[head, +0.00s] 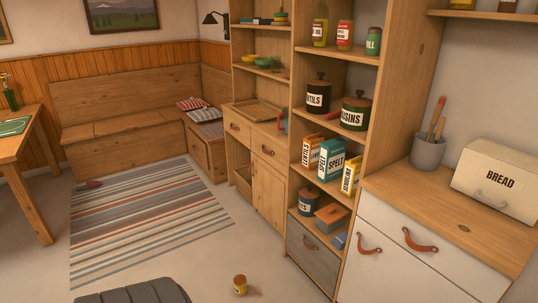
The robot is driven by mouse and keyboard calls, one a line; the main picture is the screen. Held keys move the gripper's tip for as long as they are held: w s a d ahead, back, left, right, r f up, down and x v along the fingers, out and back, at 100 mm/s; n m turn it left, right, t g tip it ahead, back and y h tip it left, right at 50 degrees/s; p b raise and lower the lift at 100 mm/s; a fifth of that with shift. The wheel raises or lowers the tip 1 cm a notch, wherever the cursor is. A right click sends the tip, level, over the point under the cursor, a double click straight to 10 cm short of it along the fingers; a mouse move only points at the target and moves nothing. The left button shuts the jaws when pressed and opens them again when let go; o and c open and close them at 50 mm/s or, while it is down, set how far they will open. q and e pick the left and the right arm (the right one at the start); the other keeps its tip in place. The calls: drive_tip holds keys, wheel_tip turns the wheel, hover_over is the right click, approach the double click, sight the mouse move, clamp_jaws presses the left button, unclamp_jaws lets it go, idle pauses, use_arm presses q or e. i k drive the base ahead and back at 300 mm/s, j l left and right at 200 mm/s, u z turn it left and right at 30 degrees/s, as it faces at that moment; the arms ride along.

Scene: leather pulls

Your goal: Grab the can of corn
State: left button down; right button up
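A small can (240,285) with a yellow label and a brownish top stands upright on the floor near the bottom edge of the head view. Its label is too small to read, so I cannot tell for sure that it is the can of corn. Nothing touches it. Neither of my grippers is in view.
Right of the can stands a tall open shelf (300,165) with jars and boxes. A white drawer cabinet (390,275) carries a bread box (498,180). A striped rug (150,220) and open floor lie left. A dark ribbed shape at the bottom is unclear.

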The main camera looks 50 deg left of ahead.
sight(240, 280)
drive_tip(key=u, duration=2)
drive_tip(key=i+j, duration=0.3)
drive_tip(key=i+z, duration=0.05)
drive_tip(key=i, duration=0.05)
